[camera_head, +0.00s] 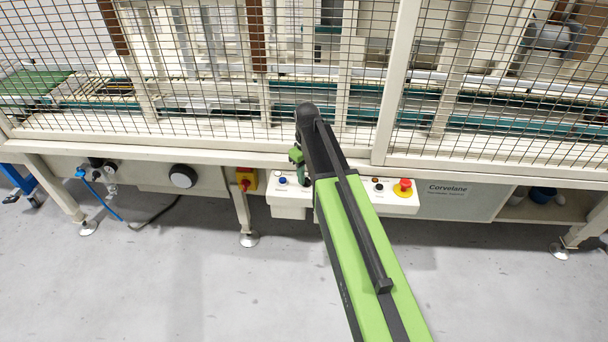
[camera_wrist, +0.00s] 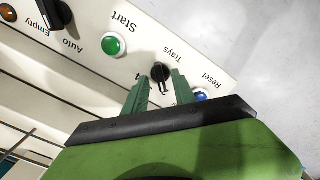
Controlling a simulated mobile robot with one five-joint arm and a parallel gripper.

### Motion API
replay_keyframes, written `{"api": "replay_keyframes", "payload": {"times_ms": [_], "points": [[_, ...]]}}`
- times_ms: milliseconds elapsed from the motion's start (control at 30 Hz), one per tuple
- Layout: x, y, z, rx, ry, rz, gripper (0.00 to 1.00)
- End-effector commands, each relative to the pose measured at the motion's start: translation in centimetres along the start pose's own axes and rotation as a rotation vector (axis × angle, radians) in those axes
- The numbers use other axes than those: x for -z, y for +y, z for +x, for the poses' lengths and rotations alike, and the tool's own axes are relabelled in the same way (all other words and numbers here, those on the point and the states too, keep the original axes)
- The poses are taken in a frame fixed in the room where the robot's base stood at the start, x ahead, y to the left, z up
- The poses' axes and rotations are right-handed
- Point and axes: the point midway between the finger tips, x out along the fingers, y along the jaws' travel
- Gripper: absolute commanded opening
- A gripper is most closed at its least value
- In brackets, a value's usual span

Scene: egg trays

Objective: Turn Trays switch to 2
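The Trays switch (camera_wrist: 160,72) is a small black knob on the white control panel (camera_wrist: 85,52), with its label printed beside it, upside down in the wrist view. Its pointer end faces the bottom of the wrist view, toward my gripper. My gripper (camera_wrist: 160,79) has two green fingers, open, with one on each side of the knob in the picture. A gap shows between the knob and each finger; I cannot tell the depth.
A red emergency stop (camera_head: 403,187) sits at the panel's right end. A wire mesh guard (camera_head: 200,75) rises above.

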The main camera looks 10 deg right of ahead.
Motion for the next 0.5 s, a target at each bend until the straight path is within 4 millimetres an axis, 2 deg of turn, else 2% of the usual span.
{"api": "replay_keyframes", "payload": {"times_ms": [167,500], "points": [[0.0,0.0,-2.1,0.0,0.0,0.0,0.32],[0.1,0.1,-9.5,0.0,0.0,0.0,0.32]]}}
